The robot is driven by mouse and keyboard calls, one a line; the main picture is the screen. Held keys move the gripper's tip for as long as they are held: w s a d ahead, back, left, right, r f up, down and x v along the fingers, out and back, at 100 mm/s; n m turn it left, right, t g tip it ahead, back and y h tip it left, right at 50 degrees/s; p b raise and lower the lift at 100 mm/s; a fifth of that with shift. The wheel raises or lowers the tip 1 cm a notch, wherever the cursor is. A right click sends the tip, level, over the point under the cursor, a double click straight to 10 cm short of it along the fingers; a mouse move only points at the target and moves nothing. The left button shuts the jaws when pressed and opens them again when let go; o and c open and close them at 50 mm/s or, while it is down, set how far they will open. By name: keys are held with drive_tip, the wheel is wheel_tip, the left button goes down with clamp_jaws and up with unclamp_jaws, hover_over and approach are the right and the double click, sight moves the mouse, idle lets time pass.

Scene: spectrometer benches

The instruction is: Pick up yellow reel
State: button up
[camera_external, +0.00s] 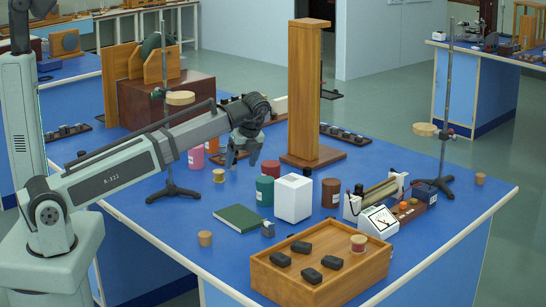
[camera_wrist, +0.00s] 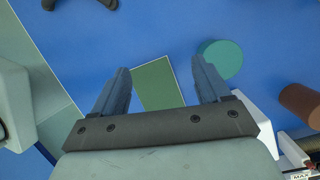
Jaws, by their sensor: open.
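A small pale-yellow reel (camera_external: 219,175) stands on the blue bench, left of and below my gripper (camera_external: 243,160) in the external view. Another small reel (camera_external: 357,243), with a reddish band and pale ends, is in the wooden tray at the front right. My gripper hangs above the bench, fingers pointing down, open and empty. In the wrist view, its fingers (camera_wrist: 160,85) are spread with a green book (camera_wrist: 157,80) seen below between them. No yellow reel shows in the wrist view.
A green cylinder (camera_external: 264,191), white box (camera_external: 293,198) and brown cylinder (camera_external: 330,194) stand close together, right of the reel. The green book (camera_external: 239,218) lies in front. A stand (camera_external: 168,140) is to the left, a wooden column (camera_external: 308,90) behind. The wooden tray (camera_external: 285,286) holds black blocks.

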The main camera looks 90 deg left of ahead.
drive_tip(key=s+a+f+h, duration=0.1)
drive_tip(key=s+a, duration=0.3)
drive_tip(key=a, duration=0.1)
drive_tip(key=t+h, duration=0.2)
drive_tip(key=t, duration=0.1)
hover_over(219, 171)
drive_tip(key=f, duration=0.5)
drive_tip(key=shift+d, duration=0.25)
drive_tip(key=shift+a+f, duration=0.15)
drive_tip(key=shift+f, duration=3.7)
drive_tip(key=c, duration=1.1)
drive_tip(key=shift+r, duration=0.1)
